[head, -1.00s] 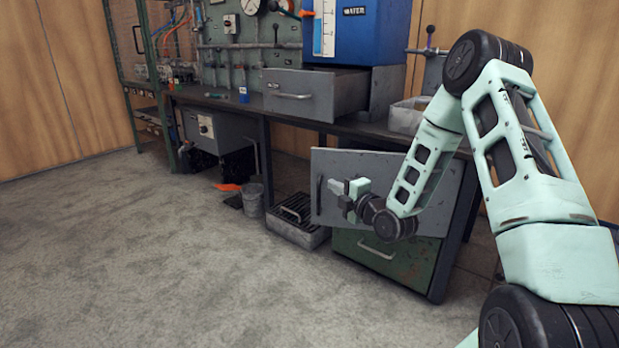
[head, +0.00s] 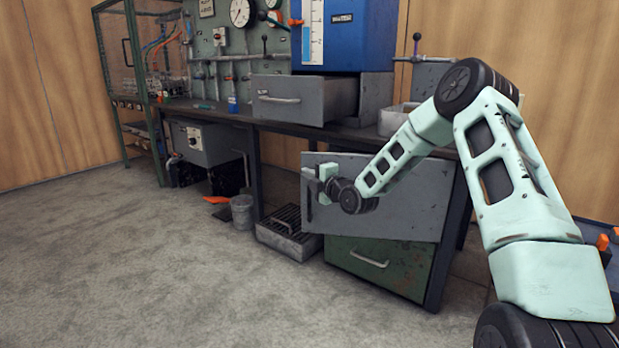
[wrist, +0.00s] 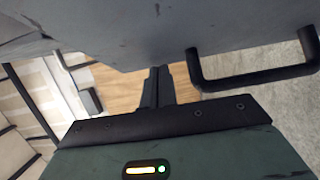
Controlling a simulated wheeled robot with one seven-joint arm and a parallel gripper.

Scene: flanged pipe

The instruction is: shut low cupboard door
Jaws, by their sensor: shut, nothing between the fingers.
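The low cupboard door (head: 405,205) is a grey panel with a black handle (head: 309,192) near its left edge. It stands ajar under the bench, above a green drawer front. My gripper (head: 312,173) is shut and empty, at the door's left part close to the handle's upper end. I cannot tell whether it touches the door. In the wrist view, the door (wrist: 150,35) fills the top, and its handle (wrist: 255,83) is right of my shut fingers (wrist: 157,85). My forearm covers part of the door in the head view.
The green drawer (head: 375,262) is directly below the door. A grey tray with a grate (head: 290,245) and a bucket (head: 242,212) stand on the floor to the left. An open grey drawer (head: 300,100) sits on the bench above. The floor at front left is clear.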

